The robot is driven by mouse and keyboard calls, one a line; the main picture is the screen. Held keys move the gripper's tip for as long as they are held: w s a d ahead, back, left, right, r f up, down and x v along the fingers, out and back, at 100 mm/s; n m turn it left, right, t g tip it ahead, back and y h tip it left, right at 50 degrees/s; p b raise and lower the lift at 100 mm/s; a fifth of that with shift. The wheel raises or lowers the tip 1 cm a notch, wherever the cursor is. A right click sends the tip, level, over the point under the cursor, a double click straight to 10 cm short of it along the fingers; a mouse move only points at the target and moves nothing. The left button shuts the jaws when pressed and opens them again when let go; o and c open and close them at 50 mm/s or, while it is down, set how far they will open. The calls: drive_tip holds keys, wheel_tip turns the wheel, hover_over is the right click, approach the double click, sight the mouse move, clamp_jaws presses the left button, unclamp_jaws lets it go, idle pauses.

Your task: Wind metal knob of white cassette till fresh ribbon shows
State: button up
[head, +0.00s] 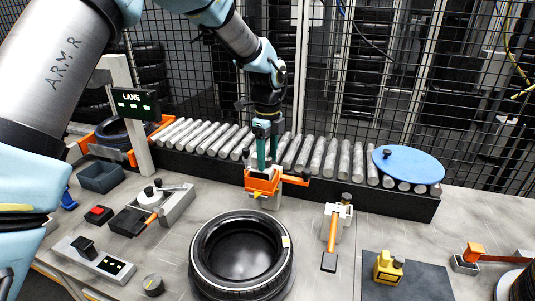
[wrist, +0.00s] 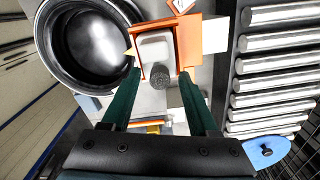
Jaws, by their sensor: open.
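The white cassette (wrist: 155,47) sits in an orange holder (wrist: 190,54), which stands in front of the rollers in the head view (head: 260,184). Its round grey metal knob (wrist: 160,76) shows in the wrist view. My gripper (head: 266,164) is over the orange holder, pointing down. In the wrist view my gripper (wrist: 160,73) is open, with one green finger on each side of the knob and a gap on both sides. I cannot tell the fingers' height against the knob. In the head view the fingers mostly hide the cassette and knob. I cannot make out the ribbon.
A tyre (head: 201,265) lies close in front of the holder. The roller conveyor (head: 316,155) runs behind, with a blue disc (head: 410,164) on its right end. An orange-handled fixture (head: 332,232) stands to the right. A yellow item (head: 386,268) rests on a dark mat.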

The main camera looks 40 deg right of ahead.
drive_tip(key=shift+c, duration=0.3)
clamp_jaws()
idle(0.3)
